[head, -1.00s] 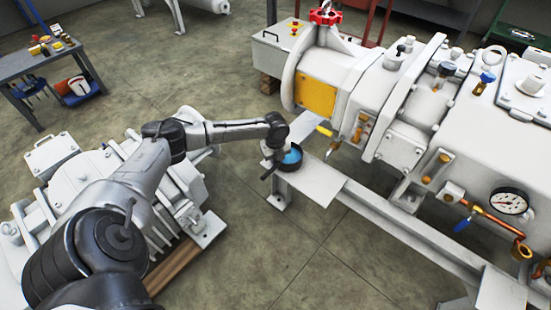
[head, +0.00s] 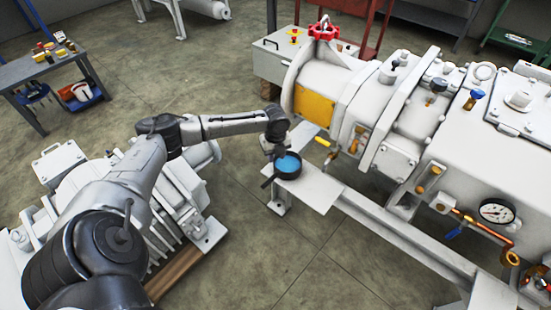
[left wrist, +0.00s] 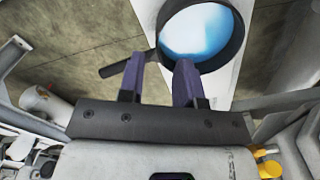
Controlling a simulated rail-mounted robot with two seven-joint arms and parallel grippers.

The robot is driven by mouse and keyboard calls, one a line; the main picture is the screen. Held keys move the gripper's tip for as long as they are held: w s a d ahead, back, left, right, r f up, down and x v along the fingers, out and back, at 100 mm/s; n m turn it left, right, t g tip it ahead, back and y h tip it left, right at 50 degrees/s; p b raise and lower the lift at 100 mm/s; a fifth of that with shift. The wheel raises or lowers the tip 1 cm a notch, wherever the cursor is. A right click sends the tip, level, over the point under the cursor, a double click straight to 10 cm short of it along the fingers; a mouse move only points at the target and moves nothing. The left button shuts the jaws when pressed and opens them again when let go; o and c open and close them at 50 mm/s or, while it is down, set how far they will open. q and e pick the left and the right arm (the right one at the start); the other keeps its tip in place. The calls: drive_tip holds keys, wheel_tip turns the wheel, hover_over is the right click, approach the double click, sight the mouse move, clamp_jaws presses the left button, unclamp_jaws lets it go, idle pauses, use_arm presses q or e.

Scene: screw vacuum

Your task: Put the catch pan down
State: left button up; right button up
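The catch pan (head: 288,170) is a round dark pan with blue inside and a short dark handle. It appears to rest on the pale flat plate (head: 318,194) beside the machine, near the plate's left end. My left gripper (head: 270,155) is just above the pan's handle side. In the left wrist view its two purple fingers (left wrist: 160,72) are apart with nothing clasped between them. The pan (left wrist: 238,42) lies beyond the fingertips, and its handle (left wrist: 112,69) passes behind the left finger. My right gripper is in neither view.
The large white vacuum pump (head: 420,110) stands along the right, with a yellow-handled valve (head: 323,142) close to the pan. A grey cart (head: 50,72) with tools stands at the back left. Open floor lies in front of the plate.

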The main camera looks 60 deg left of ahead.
use_arm(q)
wheel_tip(320, 180, up, 4)
drive_tip(key=p, duration=0.2)
drive_tip(key=s+d+f+n, duration=0.1)
drive_tip(key=s+d+f, duration=0.25)
drive_tip(key=d, duration=0.55)
drive_tip(key=s+d+f+n+t+h, duration=0.1)
drive_tip(key=s+d+f+n, duration=0.2)
drive_tip(key=d, duration=0.6)
drive_tip(key=s+d+f, duration=0.3)
drive_tip(key=d+f, duration=0.2)
drive_tip(key=d, duration=0.4)
drive_tip(key=s+d+r+n+t, duration=0.1)
drive_tip(key=s+d+r+n, duration=0.2)
drive_tip(key=s+n, duration=0.3)
drive_tip(key=s+d+r+n+t, duration=0.1)
drive_tip(key=s+d+r+n, duration=0.2)
drive_tip(key=s+n, duration=0.4)
drive_tip(key=shift+s+t+y, duration=0.3)
drive_tip(key=shift+s+y, duration=0.1)
drive_tip(key=shift+s, duration=0.3)
